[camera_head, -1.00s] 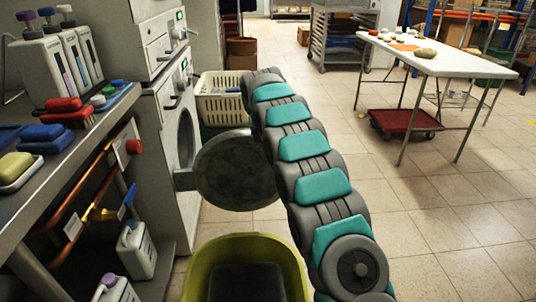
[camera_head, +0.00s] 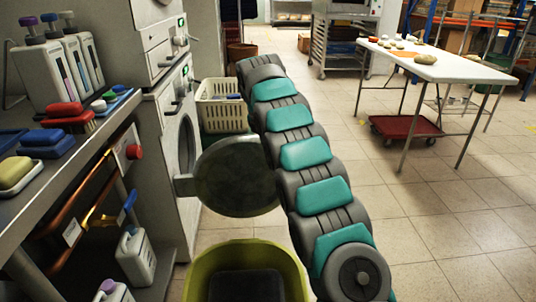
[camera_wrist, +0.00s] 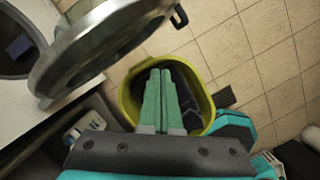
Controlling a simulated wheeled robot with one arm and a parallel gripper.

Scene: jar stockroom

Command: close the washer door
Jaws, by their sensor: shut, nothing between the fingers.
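The washer (camera_head: 187,150) stands left of centre in the head view, a white front-loader below another machine. Its round dark door (camera_head: 238,177) stands wide open, swung out from the hinge at the front. My gripper (camera_wrist: 158,75) is shut and empty in the wrist view, pointing down over the yellow-green tub, to the right of and apart from the door. In the head view my arm hides the gripper.
A yellow-green tub (camera_head: 205,265) with dark contents stands on the floor just in front of the door. A white basket (camera_head: 222,115) is behind the door. A shelf bench with bottles and soaps (camera_head: 60,150) lines the left. The tiled floor at right is clear up to a white table (camera_head: 450,68).

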